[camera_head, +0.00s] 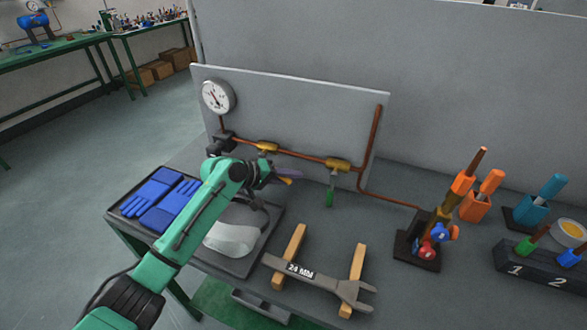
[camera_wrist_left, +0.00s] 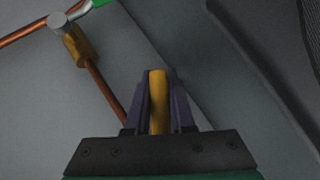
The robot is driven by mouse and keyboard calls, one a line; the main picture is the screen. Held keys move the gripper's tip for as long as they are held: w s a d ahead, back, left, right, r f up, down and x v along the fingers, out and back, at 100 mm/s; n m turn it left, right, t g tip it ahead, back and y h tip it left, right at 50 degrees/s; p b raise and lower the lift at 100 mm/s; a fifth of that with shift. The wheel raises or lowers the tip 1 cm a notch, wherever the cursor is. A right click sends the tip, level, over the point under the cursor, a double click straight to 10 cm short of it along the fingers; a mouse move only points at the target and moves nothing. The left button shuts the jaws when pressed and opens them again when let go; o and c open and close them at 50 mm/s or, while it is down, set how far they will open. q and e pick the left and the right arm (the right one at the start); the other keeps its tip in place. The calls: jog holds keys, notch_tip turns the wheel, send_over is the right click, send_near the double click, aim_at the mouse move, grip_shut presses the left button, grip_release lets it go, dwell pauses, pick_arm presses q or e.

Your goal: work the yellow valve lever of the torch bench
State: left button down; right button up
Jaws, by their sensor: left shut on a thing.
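The yellow valve lever (camera_head: 286,181) shows as a small piece at the fingers of my left gripper (camera_head: 283,175) in the head view. In the left wrist view the yellow lever (camera_wrist_left: 158,103) stands between the two purple fingers of my left gripper (camera_wrist_left: 158,78), which are shut on it. A brass valve (camera_head: 267,147) sits on the copper pipe just behind the gripper. The lever's joint to the valve is hidden. My right gripper is in neither view.
A second brass valve (camera_head: 337,164) with a hanging green lever (camera_head: 330,194) is to the right. A gauge (camera_head: 216,97) is on the backboard. A wrench (camera_head: 316,276) on wooden blocks lies in front. A torch stand (camera_head: 418,247) and blue gloves (camera_head: 160,195) flank the bench.

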pick_arm(q)
jog(key=shift+w+a+f+y, duration=0.1)
jog(key=shift+a+f+y, duration=0.15)
jog(key=shift+y, duration=0.15)
jog(key=c, duration=0.8)
grip_release()
jog(key=shift+o, duration=0.2)
jog(key=shift+f, duration=0.1)
